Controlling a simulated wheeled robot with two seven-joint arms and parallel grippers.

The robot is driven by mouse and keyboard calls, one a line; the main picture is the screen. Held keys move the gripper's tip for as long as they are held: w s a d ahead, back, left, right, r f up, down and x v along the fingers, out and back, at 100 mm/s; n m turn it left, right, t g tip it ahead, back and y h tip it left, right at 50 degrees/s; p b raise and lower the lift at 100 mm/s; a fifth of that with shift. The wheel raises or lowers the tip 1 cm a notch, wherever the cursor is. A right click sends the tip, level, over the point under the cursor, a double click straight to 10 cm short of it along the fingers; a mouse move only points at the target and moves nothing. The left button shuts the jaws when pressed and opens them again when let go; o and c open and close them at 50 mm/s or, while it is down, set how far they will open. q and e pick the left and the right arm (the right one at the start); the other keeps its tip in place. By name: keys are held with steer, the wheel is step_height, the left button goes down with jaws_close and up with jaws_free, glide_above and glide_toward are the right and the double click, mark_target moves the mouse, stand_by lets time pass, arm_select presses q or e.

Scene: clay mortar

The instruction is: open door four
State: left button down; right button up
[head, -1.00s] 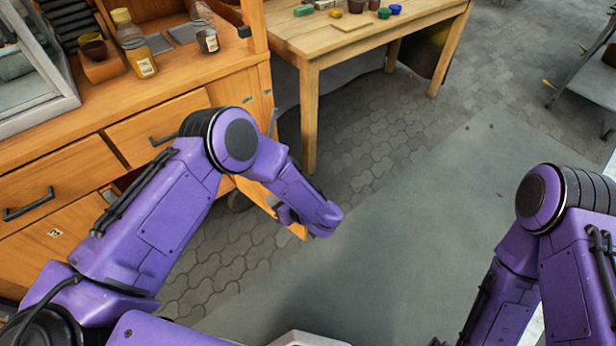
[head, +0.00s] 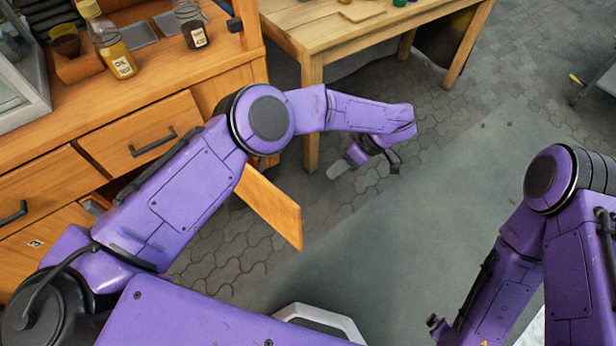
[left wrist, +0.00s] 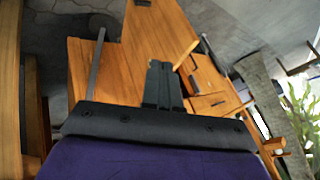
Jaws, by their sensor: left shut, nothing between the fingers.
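A plain orange wooden door panel (head: 272,205) stands swung out from the lower front of the wooden cabinet (head: 105,95) in the head view. My left arm hides its hinge side, and no number shows on it. My left gripper (head: 335,169) is to the right of the panel, apart from it, above the paving. In the left wrist view its two dark fingers (left wrist: 161,84) are together with nothing between them, and orange woodwork with drawers shows beyond.
A drawer (head: 142,135) and a lower door marked 3 (head: 38,246) are on the cabinet front. Bottles (head: 113,50) stand on the cabinet top. A wooden table (head: 345,35) stands beyond the left gripper. The floor (head: 440,220) to the right is open.

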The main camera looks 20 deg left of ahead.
arm_select(q)
steer(key=s+a+f+p, duration=0.4)
steer(key=s+a+f, duration=0.2)
steer(key=a+f, duration=0.1)
steer(key=shift+a+f, duration=0.15)
steer(key=shift+f, duration=0.2)
arm_select(e)
step_height(320, 180, up, 4)
steer(key=shift+d, duration=0.1)
steer(key=shift+s, duration=0.1)
